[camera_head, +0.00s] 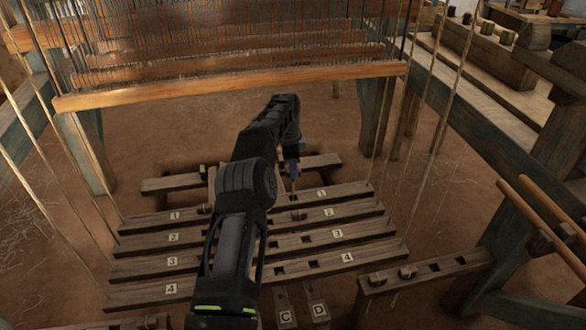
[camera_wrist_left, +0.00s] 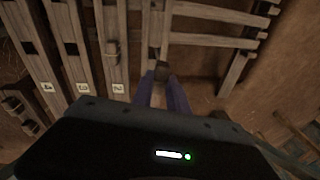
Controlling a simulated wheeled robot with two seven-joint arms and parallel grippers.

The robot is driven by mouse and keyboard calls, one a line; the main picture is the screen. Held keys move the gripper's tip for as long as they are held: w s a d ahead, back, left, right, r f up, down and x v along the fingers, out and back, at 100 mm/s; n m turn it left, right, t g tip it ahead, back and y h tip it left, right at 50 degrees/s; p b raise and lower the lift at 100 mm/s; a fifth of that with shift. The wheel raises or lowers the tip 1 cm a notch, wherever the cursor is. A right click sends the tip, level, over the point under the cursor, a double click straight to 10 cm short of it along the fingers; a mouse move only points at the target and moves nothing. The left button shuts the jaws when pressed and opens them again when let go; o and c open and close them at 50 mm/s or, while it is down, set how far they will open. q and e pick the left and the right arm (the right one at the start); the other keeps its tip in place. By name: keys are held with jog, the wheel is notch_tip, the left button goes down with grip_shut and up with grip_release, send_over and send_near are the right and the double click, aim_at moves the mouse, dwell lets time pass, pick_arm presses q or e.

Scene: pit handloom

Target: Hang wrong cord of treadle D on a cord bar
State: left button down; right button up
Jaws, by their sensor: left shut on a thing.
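My left gripper (camera_head: 292,176) is low over the row of numbered wooden bars, at the back bar marked 1 (camera_head: 345,192). In the left wrist view its two purple fingers (camera_wrist_left: 161,90) are shut on a small brown toggle (camera_wrist_left: 161,70), apparently the cord's end; the cord itself is hard to make out. Treadle D (camera_head: 319,309) shows at the bottom, beside treadle C (camera_head: 286,317). A slotted cord bar (camera_head: 448,264) stands at lower right with dark toggles on it. Part of another slotted bar (camera_head: 125,325) shows at lower left. My right gripper is out of view.
Bars marked 2 (camera_head: 375,209), 3 (camera_head: 365,229) and 4 (camera_head: 385,251) lie in front of bar 1. Slanting ropes (camera_head: 432,150) hang at both sides. The loom's beam (camera_head: 230,87) crosses above. Bare earth floor lies around.

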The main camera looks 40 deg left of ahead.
pick_arm(q)
jog(key=w+d+r+n, duration=0.1)
jog(key=d+r+n, duration=0.15)
jog(key=d, duration=0.65)
jog(key=w+d+r+n, duration=0.1)
jog(key=d+r+n, duration=0.15)
jog(key=d, duration=0.65)
jog(key=s+d+r+n, duration=0.2)
jog(key=d, duration=0.6)
jog(key=s+d+r+n+y, duration=0.1)
jog(key=s+d+r+n, duration=0.1)
jog(key=d, duration=0.6)
jog(key=shift+s+d+r+g, duration=0.15)
jog(key=shift+s+r+g, duration=0.25)
jog(key=shift+s, duration=0.2)
